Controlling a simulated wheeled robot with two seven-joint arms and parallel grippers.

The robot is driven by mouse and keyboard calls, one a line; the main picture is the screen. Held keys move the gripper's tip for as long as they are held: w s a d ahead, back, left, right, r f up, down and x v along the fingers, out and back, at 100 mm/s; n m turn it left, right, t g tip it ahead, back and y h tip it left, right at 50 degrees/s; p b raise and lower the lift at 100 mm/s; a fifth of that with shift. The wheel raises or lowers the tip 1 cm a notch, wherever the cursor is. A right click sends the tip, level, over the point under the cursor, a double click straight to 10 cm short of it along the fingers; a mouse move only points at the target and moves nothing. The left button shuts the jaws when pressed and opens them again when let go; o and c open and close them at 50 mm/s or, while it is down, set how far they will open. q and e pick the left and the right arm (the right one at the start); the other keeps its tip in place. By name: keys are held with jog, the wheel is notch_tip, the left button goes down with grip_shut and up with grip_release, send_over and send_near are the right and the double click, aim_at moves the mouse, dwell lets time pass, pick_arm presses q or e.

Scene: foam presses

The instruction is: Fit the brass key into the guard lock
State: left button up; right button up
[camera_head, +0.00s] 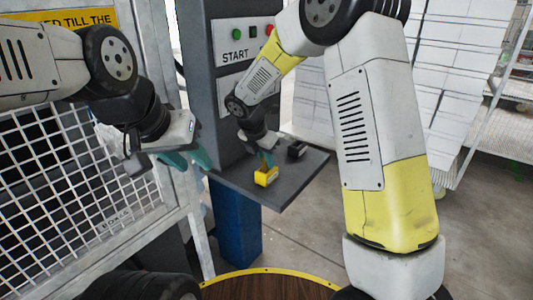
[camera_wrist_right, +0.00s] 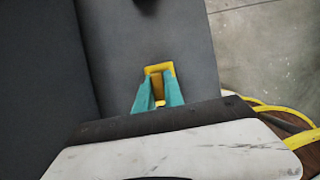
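A small yellow block-like piece (camera_head: 265,178) is at the small grey shelf below the START panel. It also shows as a yellow frame with a dark middle in the right wrist view (camera_wrist_right: 160,68). My right gripper (camera_head: 267,159) points down at this piece, and its teal fingertips (camera_wrist_right: 159,80) meet or overlap it. I cannot tell whether they grip it. No separate brass key can be made out. A small black block (camera_head: 297,150) sits on the shelf beside the yellow piece; whether it is the guard lock is unclear. My left gripper (camera_head: 189,160) is open and empty by the mesh guard.
The grey shelf (camera_head: 300,186) projects from a grey post with a START panel (camera_head: 243,42). A white mesh guard (camera_head: 70,185) stands at the left. A round wooden top with a yellow rim (camera_head: 270,285) is at the bottom. Open floor (camera_head: 325,235) lies right of the shelf.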

jog(key=o, duration=0.4)
jog(key=v, duration=1.2)
jog(key=s+d+r+m+y, duration=0.1)
jog(key=s+d+r+m, duration=0.2)
jog(key=s+d+m, duration=0.35)
jog(key=s+d+r+m+y, duration=0.2)
jog(key=s+d+r+m, duration=0.3)
jog(key=m, duration=0.3)
jog(key=shift+s+d+f+m+t+y, duration=0.35)
jog(key=shift+s+d+m, duration=0.55)
jog(key=shift+s+m, duration=1.2)
jog(key=shift+s+d+f+m+t+y, duration=0.35)
jog(key=shift+s+d+m, duration=0.6)
jog(key=shift+s+m, duration=1.1)
jog(key=shift+s+d+f+m+t+y, duration=0.15)
jog(key=shift+s+d+m+t+y, duration=0.25)
jog(key=shift+s+d+m, duration=1.55)
jog(key=shift+w+a+m, duration=0.25)
jog(key=shift+a+m, duration=0.15)
jog(key=shift+a, duration=0.1)
jog(key=shift+w+a+m, duration=0.25)
jog(key=shift+a+m, duration=0.1)
jog(key=shift+a, duration=0.2)
